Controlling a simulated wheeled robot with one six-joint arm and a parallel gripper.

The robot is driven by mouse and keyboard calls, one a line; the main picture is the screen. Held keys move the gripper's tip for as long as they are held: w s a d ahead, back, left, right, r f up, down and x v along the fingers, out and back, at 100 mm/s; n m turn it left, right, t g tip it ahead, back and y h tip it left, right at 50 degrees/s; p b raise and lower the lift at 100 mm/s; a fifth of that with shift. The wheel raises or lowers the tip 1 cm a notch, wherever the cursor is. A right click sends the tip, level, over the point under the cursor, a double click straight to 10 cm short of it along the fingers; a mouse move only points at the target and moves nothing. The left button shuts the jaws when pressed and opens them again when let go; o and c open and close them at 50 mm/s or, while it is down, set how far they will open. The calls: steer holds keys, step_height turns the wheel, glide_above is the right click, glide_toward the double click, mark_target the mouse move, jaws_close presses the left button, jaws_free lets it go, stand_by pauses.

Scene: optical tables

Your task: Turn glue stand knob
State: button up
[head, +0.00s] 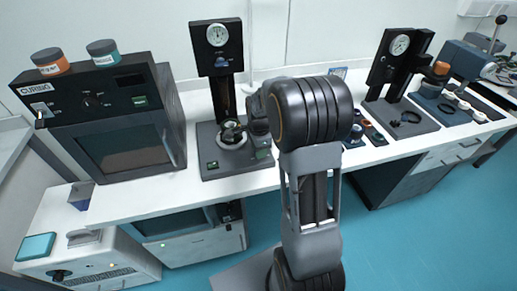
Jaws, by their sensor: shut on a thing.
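The glue stand (222,65) is a dark upright column with a round white gauge (217,35) on top and a grey base on the white bench. A round fixture (232,133) with a light ring sits on its base. My gripper (248,124) is at the right side of this stand, close beside the column and fixture. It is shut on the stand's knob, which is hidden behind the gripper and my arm. The fingertips are small and dark here, so the exact grip and the knob's angle cannot be told.
The teal floor (400,245) in front is clear.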

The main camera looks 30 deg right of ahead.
steer(key=shift+r, duration=0.1)
stand_by(0.3)
steer(key=o, duration=0.9)
step_height(320, 180, up, 14)
steer(key=shift+f, duration=0.15)
stand_by(0.5)
